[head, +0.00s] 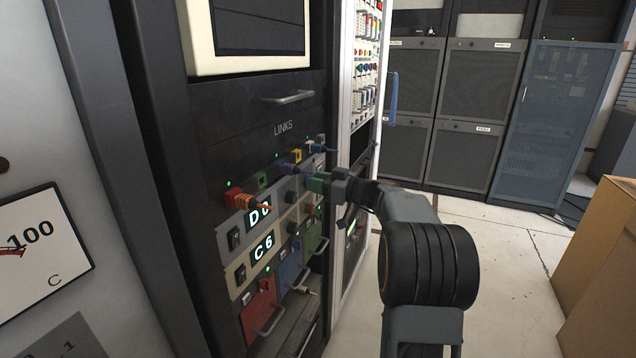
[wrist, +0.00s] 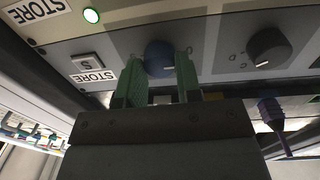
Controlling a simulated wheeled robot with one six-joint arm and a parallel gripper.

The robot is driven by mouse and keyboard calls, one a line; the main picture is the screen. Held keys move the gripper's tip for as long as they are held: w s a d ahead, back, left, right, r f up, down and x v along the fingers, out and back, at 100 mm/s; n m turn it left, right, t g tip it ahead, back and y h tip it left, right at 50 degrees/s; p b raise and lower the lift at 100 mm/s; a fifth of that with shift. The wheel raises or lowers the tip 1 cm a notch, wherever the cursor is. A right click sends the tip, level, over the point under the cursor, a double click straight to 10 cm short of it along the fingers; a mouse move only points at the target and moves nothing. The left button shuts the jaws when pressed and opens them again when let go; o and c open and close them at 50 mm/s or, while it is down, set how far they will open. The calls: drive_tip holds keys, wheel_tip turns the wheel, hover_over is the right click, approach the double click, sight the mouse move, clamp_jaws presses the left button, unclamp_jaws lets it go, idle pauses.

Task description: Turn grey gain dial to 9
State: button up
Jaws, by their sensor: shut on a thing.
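My gripper (head: 318,183) is at the upper grey panel (head: 272,208) of the rack in the head view. In the wrist view its green fingers (wrist: 160,80) are shut on a round dark blue dial (wrist: 159,58), one finger on each side. This dial's pointer and marks are mostly hidden. A dark grey dial (wrist: 268,48) with letters around it is on the same panel; it also shows in the head view (head: 291,197).
More coloured plugs stick out above the panel, including a purple one (wrist: 270,112). A beige panel (head: 240,280) below reads C6. Open floor (head: 500,240) lies to the right, with a cardboard box (head: 600,260) beyond.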

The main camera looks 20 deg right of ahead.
drive_tip(key=shift+c, duration=0.8)
drive_tip(key=shift+f+m+b, duration=0.1)
drive_tip(key=shift+m+b, duration=0.2)
drive_tip(key=shift+m, duration=0.1)
drive_tip(key=shift+w+d+f+m+g+y+p, duration=0.1)
drive_tip(key=shift+m+g+y+p, duration=0.2)
drive_tip(key=shift+m+p, duration=6.35)
drive_tip(key=shift+m+g+y+p, duration=0.25)
drive_tip(key=shift+m+p, duration=2.7)
drive_tip(key=shift+m, duration=7.3)
drive_tip(key=shift+f+m, duration=0.1)
drive_tip(key=shift+m, duration=0.2)
